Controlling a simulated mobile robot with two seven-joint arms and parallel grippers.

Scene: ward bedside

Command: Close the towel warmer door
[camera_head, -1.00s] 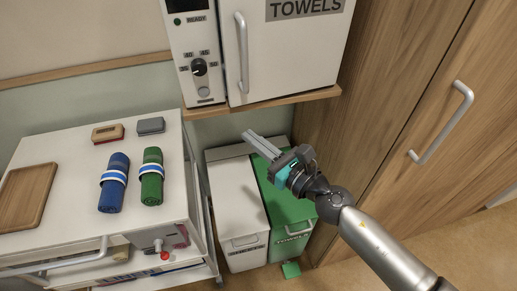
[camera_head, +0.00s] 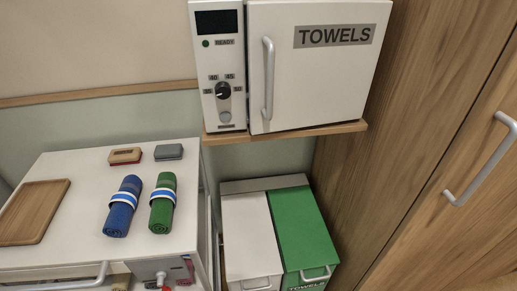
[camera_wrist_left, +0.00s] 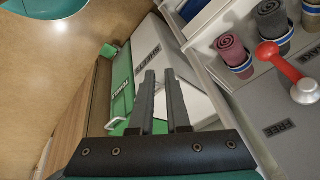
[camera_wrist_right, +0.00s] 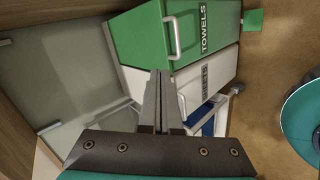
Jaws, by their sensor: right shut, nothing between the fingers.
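The white towel warmer (camera_head: 218,72) stands on a wooden shelf in the head view. Its door (camera_head: 340,85) bears a TOWELS label and a vertical silver handle (camera_head: 268,78) near its left edge. The door lies about flush with the control panel; I see no clear gap. My left gripper (camera_wrist_left: 161,75) shows only in the left wrist view, empty, with a narrow gap between its fingers. My right gripper (camera_wrist_right: 159,75) shows only in the right wrist view, fingers together and empty. Neither gripper is seen near the warmer.
Below the shelf (camera_head: 290,132) stand a white bin (camera_head: 248,235) and a green bin (camera_head: 302,225). A cart (camera_head: 75,245) with rolled towels and a wooden tray (camera_head: 33,212) is at left. A wooden cabinet (camera_head: 425,160) with a handle stands close on the right.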

